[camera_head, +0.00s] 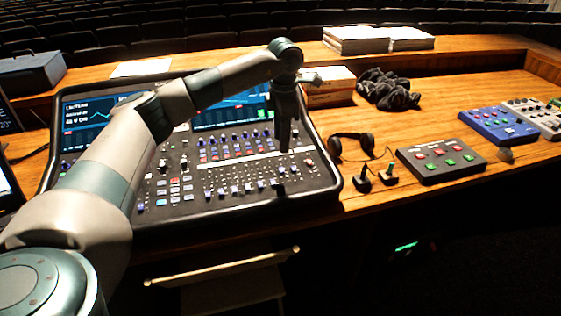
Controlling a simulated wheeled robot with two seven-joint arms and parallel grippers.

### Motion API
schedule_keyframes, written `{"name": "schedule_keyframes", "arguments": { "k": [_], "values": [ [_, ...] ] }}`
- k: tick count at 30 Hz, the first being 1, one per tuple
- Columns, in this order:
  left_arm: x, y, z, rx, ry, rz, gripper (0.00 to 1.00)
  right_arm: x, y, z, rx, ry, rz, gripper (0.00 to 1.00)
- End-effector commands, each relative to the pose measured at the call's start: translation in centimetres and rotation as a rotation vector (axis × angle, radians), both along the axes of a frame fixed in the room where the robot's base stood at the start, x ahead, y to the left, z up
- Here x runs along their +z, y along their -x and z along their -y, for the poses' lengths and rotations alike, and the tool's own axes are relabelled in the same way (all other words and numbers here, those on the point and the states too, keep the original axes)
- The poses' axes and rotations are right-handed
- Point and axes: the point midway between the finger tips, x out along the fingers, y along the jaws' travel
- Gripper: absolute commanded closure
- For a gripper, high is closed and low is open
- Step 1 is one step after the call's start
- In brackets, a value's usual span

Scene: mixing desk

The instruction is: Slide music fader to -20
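The mixing console (150,222) stands on the wooden desk at the left, with two lit screens at its back. A row of faders (235,190) with pale caps runs along its front right part. I cannot read which one is the music fader, nor its scale. My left gripper (284,148) points down over the right side of the console, just behind the right end of the fader row. It looks narrow and dark; I cannot tell whether its fingers are open or touch anything. My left arm hides part of the console's screens and left controls. My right gripper is not in view.
Headphones (352,146), two small joystick-like items (388,175) and a grey button box (440,160) lie right of the console.

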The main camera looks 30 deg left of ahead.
Motion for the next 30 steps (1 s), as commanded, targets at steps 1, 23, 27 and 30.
{"name": "schedule_keyframes", "arguments": {
  "k": [1,23,27,30],
  "values": [
    [-0.8,0.0,-0.1,0.000,0.000,-0.004,0.62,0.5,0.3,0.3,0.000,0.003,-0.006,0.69],
    [-10.8,-0.7,-0.9,0.001,-0.001,-0.001,0.62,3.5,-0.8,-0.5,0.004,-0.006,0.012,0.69],
    [-11.0,-0.7,-0.9,0.001,-0.001,-0.001,0.62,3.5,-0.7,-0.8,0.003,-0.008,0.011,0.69],
    [-11.0,-0.7,-0.9,0.001,-0.001,-0.001,0.62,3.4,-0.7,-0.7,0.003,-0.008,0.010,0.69]
  ]
}}
